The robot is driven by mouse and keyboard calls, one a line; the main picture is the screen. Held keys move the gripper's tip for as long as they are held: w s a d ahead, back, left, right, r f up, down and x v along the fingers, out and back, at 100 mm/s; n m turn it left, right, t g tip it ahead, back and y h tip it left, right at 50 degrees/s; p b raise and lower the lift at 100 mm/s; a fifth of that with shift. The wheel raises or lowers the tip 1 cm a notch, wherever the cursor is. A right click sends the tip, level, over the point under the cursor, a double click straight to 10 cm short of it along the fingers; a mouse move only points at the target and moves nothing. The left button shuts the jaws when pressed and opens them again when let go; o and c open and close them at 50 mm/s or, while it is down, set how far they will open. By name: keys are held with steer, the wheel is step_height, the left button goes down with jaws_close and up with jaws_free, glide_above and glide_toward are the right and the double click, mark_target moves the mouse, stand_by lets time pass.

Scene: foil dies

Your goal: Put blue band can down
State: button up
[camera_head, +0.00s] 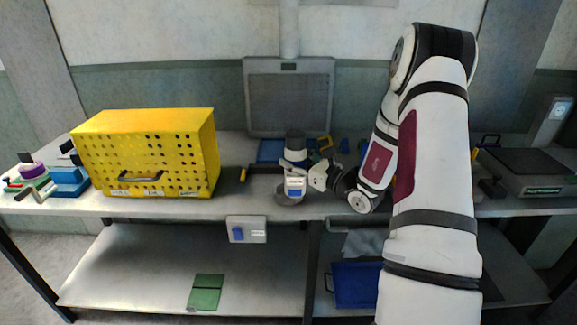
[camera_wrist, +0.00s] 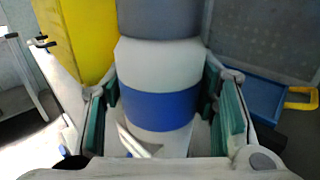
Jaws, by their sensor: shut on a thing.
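The blue band can (camera_wrist: 160,106) is white with a wide blue band and a grey upper part. In the wrist view it stands between the two fingers of my gripper (camera_wrist: 169,112), which is shut on it from both sides. In the head view the can (camera_head: 295,154) shows its dark grey top and white body above the middle of the bench, with my gripper (camera_head: 301,168) at its lower part. Its bottom is hidden, so I cannot tell whether it touches the bench.
A yellow perforated box (camera_head: 145,155) stands on the bench (camera_head: 240,200) to the left. A grey panel (camera_head: 290,97) rises behind the can. A blue tray (camera_wrist: 248,102) with a yellow handle lies behind, to the right in the wrist view. A small grey round dish (camera_head: 284,197) is just in front.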

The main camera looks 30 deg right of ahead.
steer(key=shift+w+f, duration=1.8)
steer(key=shift+f, duration=0.2)
steer(key=o, duration=1.6)
steer(key=shift+f, duration=0.1)
